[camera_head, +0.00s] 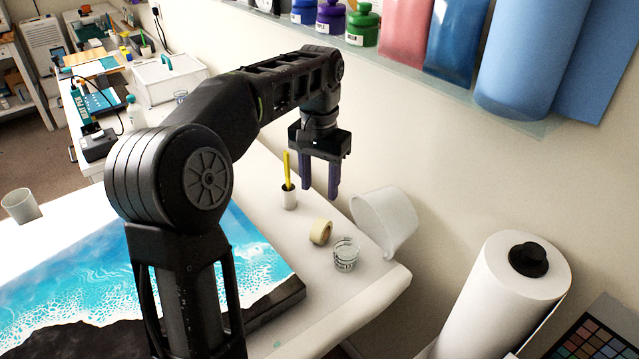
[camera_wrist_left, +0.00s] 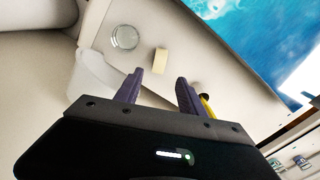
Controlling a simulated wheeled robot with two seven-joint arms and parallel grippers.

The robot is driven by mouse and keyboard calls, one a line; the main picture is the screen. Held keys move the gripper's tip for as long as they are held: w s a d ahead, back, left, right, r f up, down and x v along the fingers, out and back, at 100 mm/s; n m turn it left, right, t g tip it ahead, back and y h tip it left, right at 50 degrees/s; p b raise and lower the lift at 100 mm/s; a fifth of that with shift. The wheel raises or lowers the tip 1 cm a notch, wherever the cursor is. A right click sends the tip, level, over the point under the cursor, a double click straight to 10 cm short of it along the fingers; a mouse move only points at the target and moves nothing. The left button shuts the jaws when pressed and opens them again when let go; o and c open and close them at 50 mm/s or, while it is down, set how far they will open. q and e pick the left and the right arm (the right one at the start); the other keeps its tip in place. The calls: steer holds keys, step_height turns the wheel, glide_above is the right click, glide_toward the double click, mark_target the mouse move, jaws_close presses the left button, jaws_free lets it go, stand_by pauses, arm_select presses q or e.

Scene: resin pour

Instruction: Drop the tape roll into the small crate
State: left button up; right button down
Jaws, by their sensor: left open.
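The beige tape roll (camera_head: 320,232) lies on the white table near its right end; it also shows in the left wrist view (camera_wrist_left: 161,61). My left gripper (camera_head: 320,194) hangs above the table, fingers down, higher than the tape roll. Its fingers are apart with nothing between them, as the left wrist view also shows (camera_wrist_left: 160,76). My right gripper is not in view.
A clear measuring cup (camera_head: 346,254) stands close to the tape roll. A yellow-handled brush in a white holder (camera_head: 288,195) stands to its left. A blue-and-white resin panel (camera_head: 258,262) covers much of the table. A large white roll (camera_head: 505,290) stands at the right.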

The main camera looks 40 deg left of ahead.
arm_select(q)
steer(key=shift+o, duration=0.2)
steer(key=shift+o, duration=0.2)
steer(key=shift+f, duration=0.1)
steer(key=t+b, duration=0.3)
steer(key=b, duration=0.3)
glide_toward(320, 223)
steer(key=s+f, duration=0.2)
steer(key=shift+w+d+f+t+p, duration=0.1)
steer(key=shift+w+f+t+p, duration=0.1)
steer(key=shift+w+t, duration=0.25)
steer(key=shift+w+d+f+t+p, duration=0.1)
steer(key=shift+w+f+t+p, duration=0.2)
steer(key=shift+w, duration=0.3)
steer(key=shift+s, duration=0.1)
steer(key=shift+x, duration=1.25)
